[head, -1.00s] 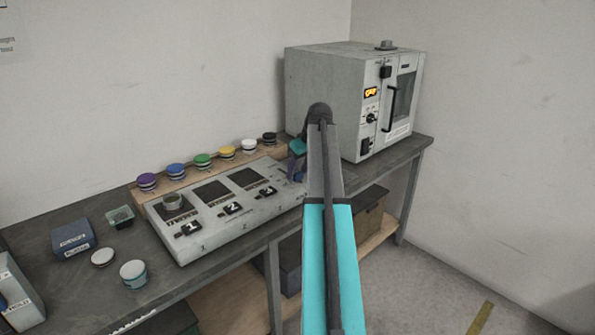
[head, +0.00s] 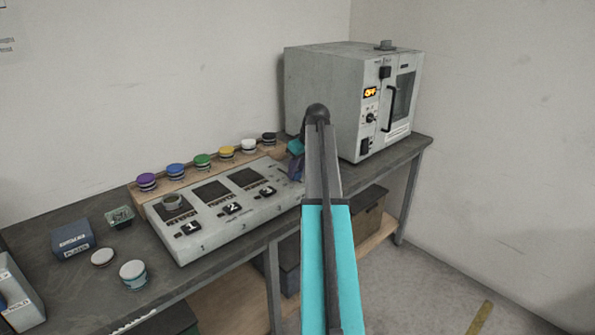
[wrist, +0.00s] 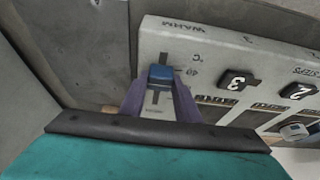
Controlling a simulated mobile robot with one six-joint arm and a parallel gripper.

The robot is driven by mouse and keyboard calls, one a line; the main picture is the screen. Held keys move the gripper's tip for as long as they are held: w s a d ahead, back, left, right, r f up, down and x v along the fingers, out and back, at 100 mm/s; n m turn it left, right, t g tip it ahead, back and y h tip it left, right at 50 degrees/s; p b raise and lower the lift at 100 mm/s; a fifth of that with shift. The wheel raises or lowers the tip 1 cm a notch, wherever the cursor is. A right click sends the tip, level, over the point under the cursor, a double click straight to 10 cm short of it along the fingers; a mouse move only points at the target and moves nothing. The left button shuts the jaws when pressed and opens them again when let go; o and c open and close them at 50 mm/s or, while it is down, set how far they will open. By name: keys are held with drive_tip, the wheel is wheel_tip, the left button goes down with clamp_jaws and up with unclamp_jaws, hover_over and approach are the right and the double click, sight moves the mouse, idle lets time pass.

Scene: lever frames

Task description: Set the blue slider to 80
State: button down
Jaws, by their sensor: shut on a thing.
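The blue slider (wrist: 160,75) sits in a dark straight slot at one end of the grey control panel (wrist: 158,42), in the wrist view. My gripper (wrist: 160,83) has its purple fingers on either side of the slider knob, shut on it. Small scale marks show beside the slot, but I cannot read them surely. In the head view the panel (head: 214,240) lies on the bench, and my gripper (head: 296,168) is at its right end. The slider is hidden there behind my gripper and arm.
A grey oven (head: 330,95) stands right of the panel. A row of coloured knobs, including a green one (head: 203,160), lines a wooden strip behind it. A blue box (head: 72,240) and small round containers (head: 133,274) lie at the left.

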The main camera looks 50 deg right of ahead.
drive_tip(key=shift+w+d+r+p, duration=0.15)
drive_tip(key=shift+w+p, duration=0.1)
drive_tip(key=shift+w, duration=1.75)
drive_tip(key=shift+w+d+f+p, duration=0.1)
drive_tip(key=shift+w+d+p, duration=0.1)
drive_tip(key=shift+w, duration=1.75)
drive_tip(key=shift+r, duration=0.1)
drive_tip(key=c, duration=1.3)
unclamp_jaws()
drive_tip(key=shift+w, duration=0.1)
drive_tip(key=shift+c, duration=0.2)
drive_tip(key=v, duration=1.3)
drive_tip(key=shift+s+r+b, duration=0.2)
drive_tip(key=shift+r+b, duration=0.1)
drive_tip(key=shift+b, duration=0.05)
drive_tip(key=shift+s, duration=0.1)
